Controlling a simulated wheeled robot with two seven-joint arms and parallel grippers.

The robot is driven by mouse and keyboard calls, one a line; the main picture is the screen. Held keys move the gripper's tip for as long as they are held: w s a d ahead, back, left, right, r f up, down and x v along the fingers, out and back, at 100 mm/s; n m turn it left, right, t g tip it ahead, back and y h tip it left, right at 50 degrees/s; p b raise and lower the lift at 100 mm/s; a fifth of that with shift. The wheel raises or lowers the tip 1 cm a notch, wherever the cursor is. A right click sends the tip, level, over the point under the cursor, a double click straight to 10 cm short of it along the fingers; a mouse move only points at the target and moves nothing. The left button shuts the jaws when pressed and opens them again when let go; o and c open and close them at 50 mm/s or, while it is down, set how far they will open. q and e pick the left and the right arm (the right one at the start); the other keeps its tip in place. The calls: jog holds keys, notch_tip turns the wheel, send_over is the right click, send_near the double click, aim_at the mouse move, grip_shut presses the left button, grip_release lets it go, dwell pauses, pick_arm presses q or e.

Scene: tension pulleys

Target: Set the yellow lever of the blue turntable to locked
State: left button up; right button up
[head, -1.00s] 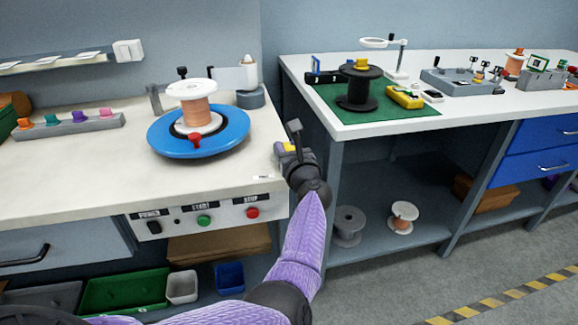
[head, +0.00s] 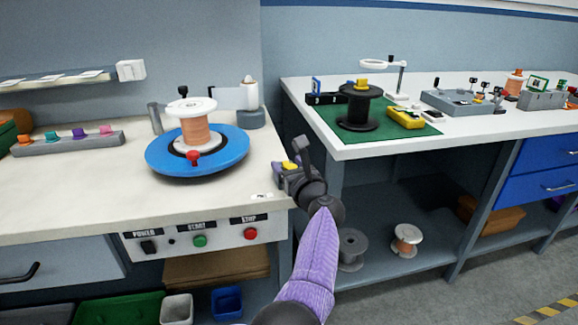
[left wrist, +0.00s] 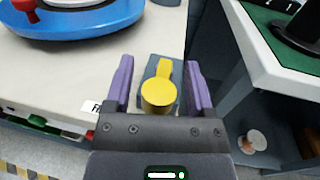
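The blue turntable (head: 226,160) lies on the left bench with a copper-wire spool (head: 196,130) standing on it and a red knob (head: 193,158) at its front. The yellow lever (head: 289,166) sits on a small grey-blue base at the bench's right edge. In the left wrist view the lever (left wrist: 158,92) has a round end and a narrow arm pointing away from me. My left gripper (head: 290,160) is at the lever; in its wrist view the open purple fingers (left wrist: 158,85) stand on either side of it, with gaps visible. My right gripper is not in view.
A front panel below holds a green button (head: 200,241) and a red button (head: 250,233). A gap separates this bench from the right bench, which carries a black spool (head: 359,108) on a green mat (head: 326,112).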

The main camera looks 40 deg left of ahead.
pick_arm(q)
jog(key=shift+s+d+r, duration=0.1)
jog(key=shift+s+d, duration=0.1)
jog(key=shift+d, duration=0.15)
jog(key=p+v, duration=0.3)
jog(key=v, duration=0.6)
jog(key=shift+d, duration=0.1)
